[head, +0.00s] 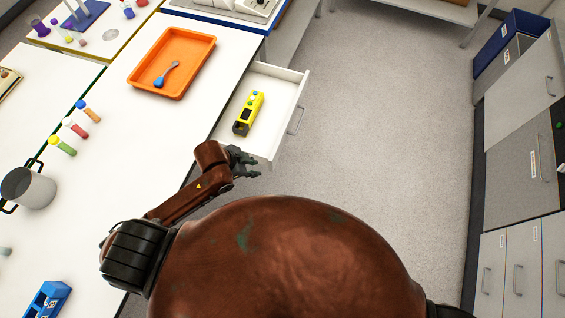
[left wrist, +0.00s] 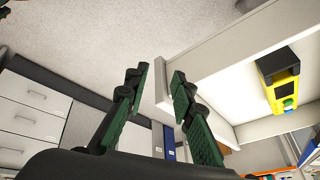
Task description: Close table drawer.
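The white table drawer (head: 306,88) is pulled out from the side of the white table, with its handle (head: 297,120) on its front face. A yellow and black device (head: 249,113) lies inside it. My left gripper (head: 254,163) is at the drawer's near front corner in the head view. In the left wrist view, its green-padded fingers (left wrist: 159,84) are apart, and the drawer's corner (left wrist: 161,93) shows between or just beyond them. I cannot tell whether they touch it. My right gripper is in neither view.
An orange tray (head: 133,81) holding a blue spoon sits on the table (head: 115,135). Grey cabinets (head: 515,170) line the right side. The floor (head: 385,120) beside the drawer is clear.

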